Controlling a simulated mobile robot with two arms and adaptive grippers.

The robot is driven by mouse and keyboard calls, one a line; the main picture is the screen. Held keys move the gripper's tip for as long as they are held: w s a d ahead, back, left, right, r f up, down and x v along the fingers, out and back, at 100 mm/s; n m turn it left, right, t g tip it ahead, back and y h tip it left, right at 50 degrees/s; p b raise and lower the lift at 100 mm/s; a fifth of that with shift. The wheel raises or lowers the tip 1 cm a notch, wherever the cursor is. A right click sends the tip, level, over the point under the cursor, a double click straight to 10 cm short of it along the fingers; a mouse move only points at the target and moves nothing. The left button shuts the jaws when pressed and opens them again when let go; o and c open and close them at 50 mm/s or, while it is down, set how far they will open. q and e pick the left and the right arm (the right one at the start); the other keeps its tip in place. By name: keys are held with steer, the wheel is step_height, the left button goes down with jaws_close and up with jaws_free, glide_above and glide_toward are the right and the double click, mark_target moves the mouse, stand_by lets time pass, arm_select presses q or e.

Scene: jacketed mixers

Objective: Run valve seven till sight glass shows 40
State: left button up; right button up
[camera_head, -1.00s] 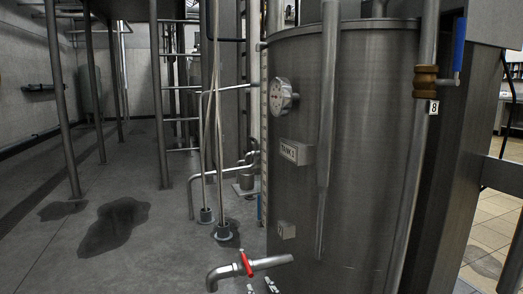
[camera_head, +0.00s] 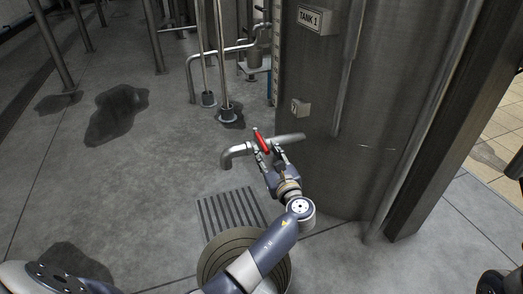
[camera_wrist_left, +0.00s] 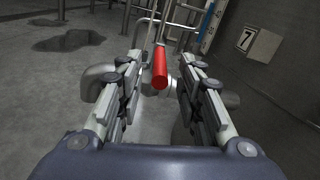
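Valve seven is a steel spout pipe (camera_head: 236,153) on the tank's lower side with a red lever (camera_head: 261,141). A "7" plate (camera_head: 300,107) is on the tank above it; it also shows in the left wrist view (camera_wrist_left: 248,39). My left gripper (camera_head: 270,151) is at the valve. In the left wrist view its fingers (camera_wrist_left: 160,60) are spread, with the red lever (camera_wrist_left: 160,70) between them and gaps on both sides. The sight glass (camera_head: 277,62) is a narrow graduated strip at the tank's left edge; its reading is too small to tell.
The tank (camera_head: 375,110) bears a "TANK 1" plate (camera_head: 314,19). A floor grate (camera_head: 233,212) lies below the spout, and a round ringed vessel (camera_head: 211,264) stands partly behind my left arm. Thin posts stand behind. The floor at left is open, with dark wet patches (camera_head: 116,113).

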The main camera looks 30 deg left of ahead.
mark_target(264, 144)
arm_select(q)
steer(key=shift+b+x, duration=0.65)
steer(key=shift+x, duration=1.3)
steer(key=shift+c, duration=0.6)
jaws_close()
